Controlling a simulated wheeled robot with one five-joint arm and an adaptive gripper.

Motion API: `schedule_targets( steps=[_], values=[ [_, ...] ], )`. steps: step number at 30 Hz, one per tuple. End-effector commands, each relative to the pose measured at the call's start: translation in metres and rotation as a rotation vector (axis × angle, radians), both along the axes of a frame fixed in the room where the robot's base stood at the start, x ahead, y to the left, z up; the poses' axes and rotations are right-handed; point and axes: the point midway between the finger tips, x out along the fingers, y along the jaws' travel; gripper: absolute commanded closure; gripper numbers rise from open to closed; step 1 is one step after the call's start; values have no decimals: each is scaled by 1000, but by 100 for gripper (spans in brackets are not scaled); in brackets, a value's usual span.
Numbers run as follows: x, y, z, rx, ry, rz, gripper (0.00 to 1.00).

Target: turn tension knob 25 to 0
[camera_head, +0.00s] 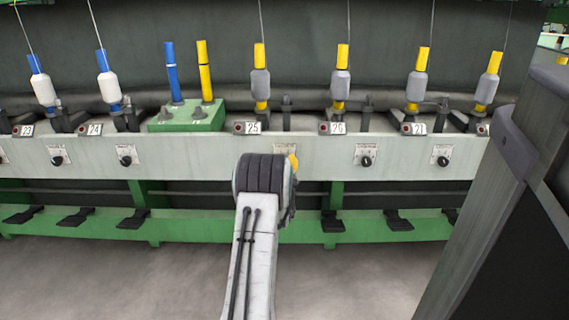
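The plate marked 25 (252,127) sits on top of the pale rail, left of a spindle with a grey and yellow bobbin (260,82). Only the upper edge of a white dial plate (285,148) shows below and right of that mark. Knob 25 itself is hidden behind the end of my arm. My arm reaches up from the bottom, and its dark rounded end lies over the rail there. A small yellow part shows at its right edge. My gripper's fingers are hidden, so I cannot tell whether they are open, or touching the knob.
Other black knobs sit along the pale rail (215,158), including one below 24 (127,160) and one below 26 (366,161). Black pedals (333,222) stick out lower down. A large grey post (515,200) blocks the right side. Bare floor (100,280) shows in front.

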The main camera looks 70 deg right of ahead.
Motion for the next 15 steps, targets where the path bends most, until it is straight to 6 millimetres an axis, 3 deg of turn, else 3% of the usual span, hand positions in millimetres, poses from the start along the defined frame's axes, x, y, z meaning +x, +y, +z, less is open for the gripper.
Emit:
schedule_targets(
  steps=[15],
  values=[
    [1, -1, 5, -128, 344, -16, 100]
  ],
)
